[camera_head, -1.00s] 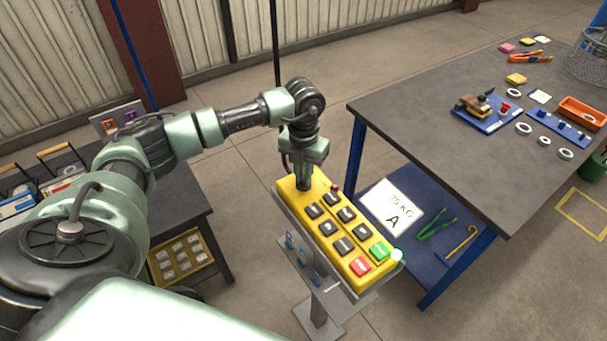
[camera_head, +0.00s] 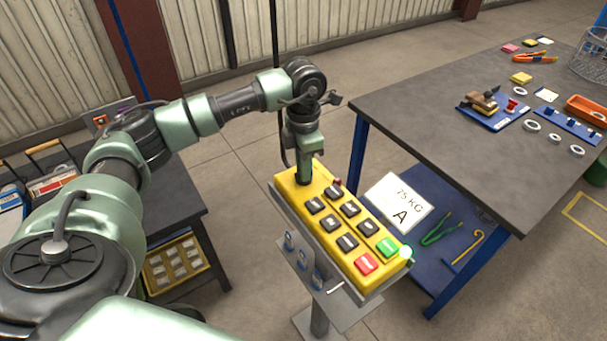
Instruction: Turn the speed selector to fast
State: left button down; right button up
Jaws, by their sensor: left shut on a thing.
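The yellow control pendant (camera_head: 358,262) lies tilted on a grey stand, with several black buttons, a green button (camera_head: 387,247) and a red button (camera_head: 366,263). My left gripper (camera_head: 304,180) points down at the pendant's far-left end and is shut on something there. The speed selector is not visible; the gripper covers that end of the pendant, so I cannot tell its position. A small red knob (camera_head: 337,182) stands on the pendant's far edge beside the gripper. A light glows at the near right corner. My right gripper is not in view.
A grey-topped workbench (camera_head: 440,130) with blue legs stands at right, holding tools and rings. Its lower shelf carries a 75 KG A sign (camera_head: 399,203) and green tongs (camera_head: 439,229). A dark table (camera_head: 170,190) stands at left. Open floor lies behind the pendant.

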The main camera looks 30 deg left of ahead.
pick_arm(q)
jog(key=shift+w+r+m+b, duration=0.1)
jog(key=shift+m+b, duration=0.9)
jog(key=shift+m, duration=0.7)
jog(key=c, duration=1.5)
grip_release()
jog(key=shift+o, duration=0.2)
notch_tip(320, 180, up, 8)
jog(key=shift+f+b, duration=0.1)
jog(key=shift+b, duration=0.8)
